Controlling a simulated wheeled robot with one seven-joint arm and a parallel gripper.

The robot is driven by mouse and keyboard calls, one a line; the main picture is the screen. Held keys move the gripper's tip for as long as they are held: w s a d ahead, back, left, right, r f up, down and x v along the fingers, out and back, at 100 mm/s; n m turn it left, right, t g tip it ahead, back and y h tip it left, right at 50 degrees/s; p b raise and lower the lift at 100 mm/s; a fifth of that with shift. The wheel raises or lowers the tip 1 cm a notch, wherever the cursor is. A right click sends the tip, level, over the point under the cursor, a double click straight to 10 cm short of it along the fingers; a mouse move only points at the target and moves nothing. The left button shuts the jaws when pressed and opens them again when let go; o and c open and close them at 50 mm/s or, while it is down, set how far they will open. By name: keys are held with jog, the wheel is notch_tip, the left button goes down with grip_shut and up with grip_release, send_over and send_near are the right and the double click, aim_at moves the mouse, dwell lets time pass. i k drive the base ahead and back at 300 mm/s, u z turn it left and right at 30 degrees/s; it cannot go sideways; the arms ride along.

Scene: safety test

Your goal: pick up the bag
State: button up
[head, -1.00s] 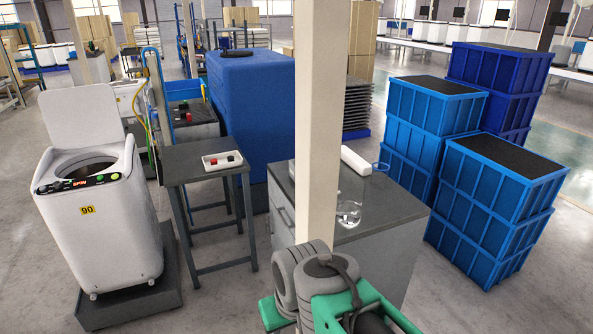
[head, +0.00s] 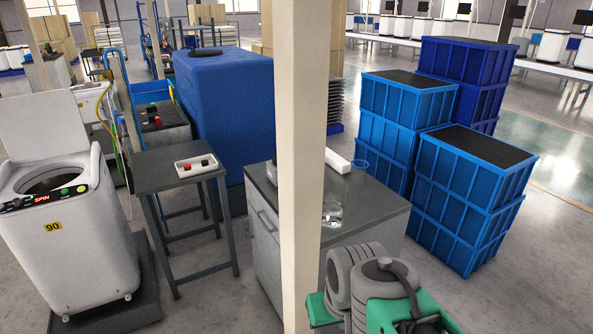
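I cannot make out a bag for certain. A small clear object (head: 332,214) lies on the dark top of the grey cabinet (head: 372,212), partly hidden behind the pale post; it may be a clear bag or glassware, too small to tell. My arm's grey and green links show at the bottom right, in front of the cabinet. My gripper's fingertips are not in view.
The pale post (head: 300,130) stands close in front of the cabinet. Blue crates (head: 470,185) are stacked to the right. A dark side table (head: 172,168) with a white tray (head: 197,165) and a white washing machine (head: 65,235) stand left. Grey floor is open at far right.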

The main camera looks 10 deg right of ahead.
aim_at(272, 165)
jog(key=k, duration=0.6)
jog(key=u, duration=0.65)
jog(key=i, duration=1)
jog(key=u, duration=0.55)
jog(key=i, duration=1.25)
jog(key=z, duration=0.75)
jog(key=i, duration=0.9)
jog(key=z, duration=0.5)
